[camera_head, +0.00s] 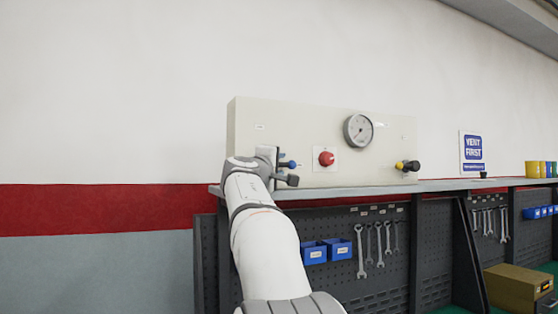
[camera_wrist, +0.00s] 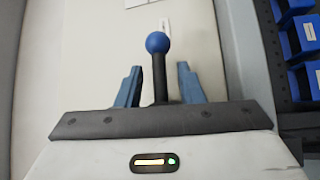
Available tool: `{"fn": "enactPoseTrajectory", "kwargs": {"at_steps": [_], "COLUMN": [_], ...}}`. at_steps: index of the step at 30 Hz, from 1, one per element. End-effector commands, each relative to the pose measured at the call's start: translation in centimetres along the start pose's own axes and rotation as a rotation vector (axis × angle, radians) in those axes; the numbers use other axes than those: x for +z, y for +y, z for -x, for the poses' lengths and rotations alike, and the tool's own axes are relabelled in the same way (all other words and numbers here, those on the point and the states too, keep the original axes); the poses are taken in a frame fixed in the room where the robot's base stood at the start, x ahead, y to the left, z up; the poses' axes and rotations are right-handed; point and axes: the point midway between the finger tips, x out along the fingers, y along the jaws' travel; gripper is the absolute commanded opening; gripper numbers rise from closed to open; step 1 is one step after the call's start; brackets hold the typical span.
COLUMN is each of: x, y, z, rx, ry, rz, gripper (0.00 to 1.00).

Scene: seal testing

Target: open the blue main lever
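The blue main lever has a round blue knob on a dark stem. The gripper is open around the lever, and the stem's lower end is hidden behind the gripper body. In the head view the blue knob (camera_head: 292,164) shows at the left part of the cream panel (camera_head: 285,118), just right of my wrist. My gripper (camera_head: 284,172) there is at the panel's front and partly hidden by my wrist.
The panel stands on a grey shelf (camera_head: 450,186). Blue bins (camera_head: 314,252) and several wrenches (camera_head: 361,252) hang below.

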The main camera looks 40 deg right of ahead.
Motion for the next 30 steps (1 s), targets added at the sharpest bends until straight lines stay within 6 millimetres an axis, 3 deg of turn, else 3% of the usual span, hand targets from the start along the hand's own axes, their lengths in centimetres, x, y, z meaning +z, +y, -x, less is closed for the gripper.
{"fn": "enactPoseTrajectory", "kwargs": {"at_steps": [9,22,30], "x": [0.03,0.07,0.06], "y": [-0.08,-0.03,-0.05], "z": [-0.43,-0.42,-0.43], "rx": [-0.001,0.0,0.0], "ry": [0.0,0.0,0.0], "rz": [-0.001,-0.001,-0.001], "gripper": [0.34,0.0,0.0]}}
